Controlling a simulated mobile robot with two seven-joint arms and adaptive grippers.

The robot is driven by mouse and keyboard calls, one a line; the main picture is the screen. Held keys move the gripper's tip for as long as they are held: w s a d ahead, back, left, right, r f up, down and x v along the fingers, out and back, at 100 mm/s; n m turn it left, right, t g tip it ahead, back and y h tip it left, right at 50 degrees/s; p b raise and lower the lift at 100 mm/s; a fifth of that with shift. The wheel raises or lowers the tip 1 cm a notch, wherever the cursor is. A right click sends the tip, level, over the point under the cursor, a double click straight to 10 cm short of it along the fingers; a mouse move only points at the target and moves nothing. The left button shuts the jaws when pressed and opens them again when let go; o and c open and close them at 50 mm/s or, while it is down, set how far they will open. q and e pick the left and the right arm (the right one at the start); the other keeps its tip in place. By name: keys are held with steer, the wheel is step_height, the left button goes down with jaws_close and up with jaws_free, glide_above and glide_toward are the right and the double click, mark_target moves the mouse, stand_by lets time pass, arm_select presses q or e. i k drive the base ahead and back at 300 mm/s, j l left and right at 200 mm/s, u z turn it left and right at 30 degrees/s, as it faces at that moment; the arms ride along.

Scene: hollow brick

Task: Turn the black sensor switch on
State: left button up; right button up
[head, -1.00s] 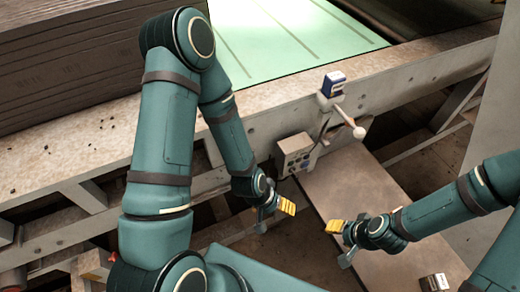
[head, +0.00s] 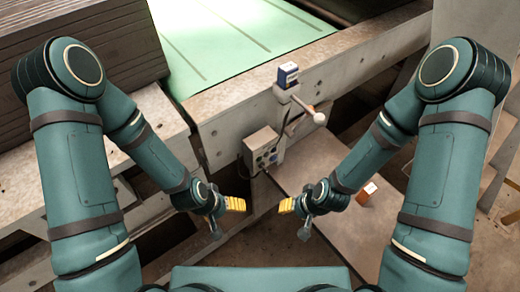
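A grey control box (head: 262,148) with several dark knobs or buttons on its face is fixed to the side of the machine frame, in the middle of the head view. A blue-and-white sensor (head: 288,75) stands on a bracket above it. I cannot tell which small part is the black sensor switch. My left gripper (head: 225,217) is open and empty, below and left of the box. My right gripper (head: 296,219) is open and empty, below and right of it. Both are apart from the box, with yellow finger pads showing.
A lever with a white ball knob (head: 320,118) sticks out right of the box. The machine's beam (head: 225,125) runs behind it, beside a green surface (head: 235,45). A dark stack (head: 75,40) stands at upper left.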

mark_target(262, 165)
steer(key=k+z, duration=0.15)
steer(key=z, duration=0.2)
steer(key=k+l+z, duration=0.1)
steer(key=z, duration=0.25)
steer(key=k+l+z, duration=0.15)
steer(key=z, duration=0.15)
